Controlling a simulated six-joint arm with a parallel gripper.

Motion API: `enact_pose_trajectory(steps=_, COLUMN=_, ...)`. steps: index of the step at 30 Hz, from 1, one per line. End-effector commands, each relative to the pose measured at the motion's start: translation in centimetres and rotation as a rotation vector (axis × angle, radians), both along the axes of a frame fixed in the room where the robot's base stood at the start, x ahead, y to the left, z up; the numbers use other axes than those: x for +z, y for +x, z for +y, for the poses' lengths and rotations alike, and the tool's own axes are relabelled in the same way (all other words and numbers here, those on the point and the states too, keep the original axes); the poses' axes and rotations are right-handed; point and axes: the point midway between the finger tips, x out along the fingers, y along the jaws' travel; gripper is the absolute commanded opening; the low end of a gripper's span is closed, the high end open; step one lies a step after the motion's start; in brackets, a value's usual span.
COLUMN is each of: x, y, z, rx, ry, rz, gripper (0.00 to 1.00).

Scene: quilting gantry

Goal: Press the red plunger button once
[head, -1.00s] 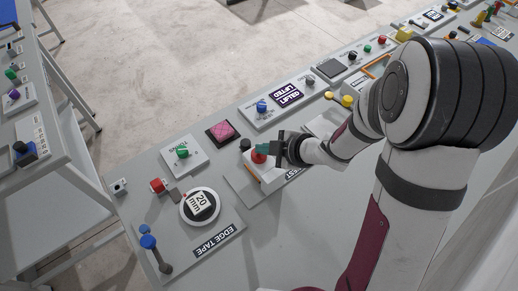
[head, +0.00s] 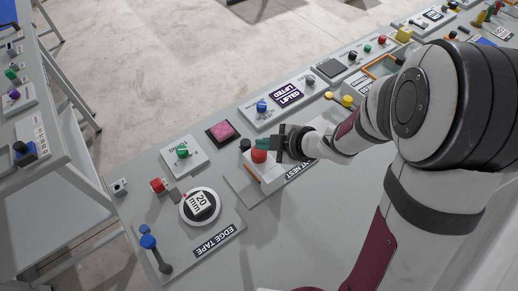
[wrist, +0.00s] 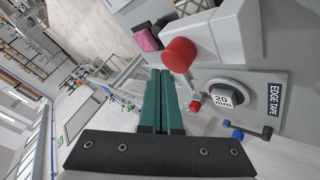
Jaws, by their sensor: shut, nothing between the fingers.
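The red plunger button (head: 259,156) is a rounded red cap on a white block (head: 268,172) near the middle of the bench. It also shows large in the wrist view (wrist: 179,55), to the upper right of the fingertips. My gripper (head: 263,143) has its teal fingers shut together with nothing between them. In the head view the fingertips appear just behind or above the cap, and the cap's front is visible. In the wrist view my gripper (wrist: 160,74) points past the cap with a narrow gap. I cannot tell the exact height between them.
A black knob (head: 245,145) stands close left of the button. A pink pad (head: 222,131), a green knob (head: 182,153), a smaller red knob (head: 157,185) and a tape dial (head: 200,206) lie further left. The bench front has clear room.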

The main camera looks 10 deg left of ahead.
Motion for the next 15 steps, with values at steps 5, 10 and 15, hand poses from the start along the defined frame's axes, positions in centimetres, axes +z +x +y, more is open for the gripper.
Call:
enact_pose_trajectory(steps=5, x=0.1, y=0.0, z=0.0, rx=-0.001, ry=0.0, rz=-0.001, gripper=0.0)
enact_pose_trajectory(steps=10, x=0.3, y=0.0, z=0.0, rx=-0.001, ry=0.001, rz=-0.002, gripper=0.0)
enact_pose_trajectory(steps=15, x=1.8, y=0.1, z=0.0, rx=0.001, ry=0.002, rz=-0.005, gripper=0.0)
